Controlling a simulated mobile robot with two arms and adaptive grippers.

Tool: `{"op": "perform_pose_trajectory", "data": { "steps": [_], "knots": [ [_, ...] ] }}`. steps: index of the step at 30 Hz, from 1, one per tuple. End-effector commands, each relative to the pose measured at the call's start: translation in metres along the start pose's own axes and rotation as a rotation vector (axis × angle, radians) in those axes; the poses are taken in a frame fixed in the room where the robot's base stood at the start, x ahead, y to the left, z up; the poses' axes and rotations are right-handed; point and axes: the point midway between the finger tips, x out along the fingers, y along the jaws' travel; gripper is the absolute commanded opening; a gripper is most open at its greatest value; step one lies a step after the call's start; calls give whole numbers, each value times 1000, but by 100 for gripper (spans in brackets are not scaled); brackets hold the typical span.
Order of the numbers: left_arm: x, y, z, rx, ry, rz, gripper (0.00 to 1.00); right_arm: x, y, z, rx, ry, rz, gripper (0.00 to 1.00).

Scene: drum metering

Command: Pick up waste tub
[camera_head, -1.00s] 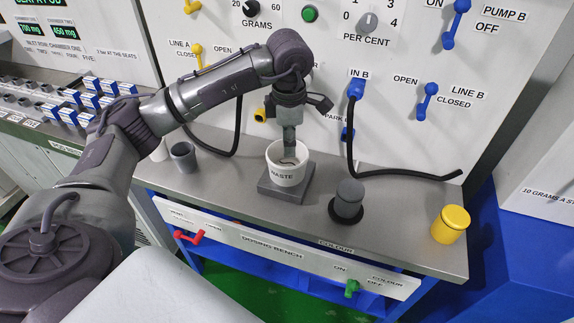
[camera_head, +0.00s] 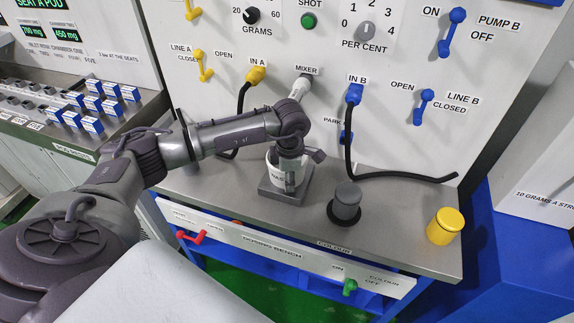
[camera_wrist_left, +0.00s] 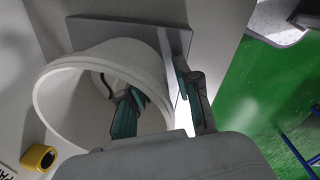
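The white waste tub (camera_head: 273,174) stands upright on a square grey pad (camera_head: 270,196) on the bench. Its lettering is partly covered by my left gripper (camera_head: 290,182), which is down at the tub's right side. In the left wrist view the tub (camera_wrist_left: 62,100) shows its round open mouth. One finger of my left gripper (camera_wrist_left: 162,105) is inside the mouth and the other is outside the wall, so the fingers straddle the rim. A gap shows between them, and I cannot see them pressing on the wall. My right gripper is out of view.
A grey lidded cylinder (camera_head: 346,200) stands right of the tub, and a yellow one (camera_head: 444,226) stands near the bench's right end. A black hose (camera_head: 400,178) lies along the back. The bench front (camera_head: 290,252) carries red and green handles.

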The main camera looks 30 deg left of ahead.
Motion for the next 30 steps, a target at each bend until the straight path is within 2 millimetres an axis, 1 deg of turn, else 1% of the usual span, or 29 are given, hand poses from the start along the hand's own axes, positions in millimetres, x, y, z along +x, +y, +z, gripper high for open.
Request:
{"op": "perform_pose_trajectory", "data": {
  "steps": [3, 8, 12, 14, 27, 30],
  "knots": [
    [4, 0, 0, 0, 1, 0, 33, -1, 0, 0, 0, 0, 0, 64],
    [4, 0, 0, 0, 1, 1, 33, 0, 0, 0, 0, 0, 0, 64],
    [4, 0, 0, 0, 0, 1, 10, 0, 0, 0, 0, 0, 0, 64],
    [4, 0, 0, 0, 0, 1, 0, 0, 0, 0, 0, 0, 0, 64],
    [3, 0, 0, 0, -1, 2, 0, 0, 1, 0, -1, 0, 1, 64],
    [0, 1, 0, 0, -2, 2, 0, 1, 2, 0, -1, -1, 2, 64]
  ]
}}
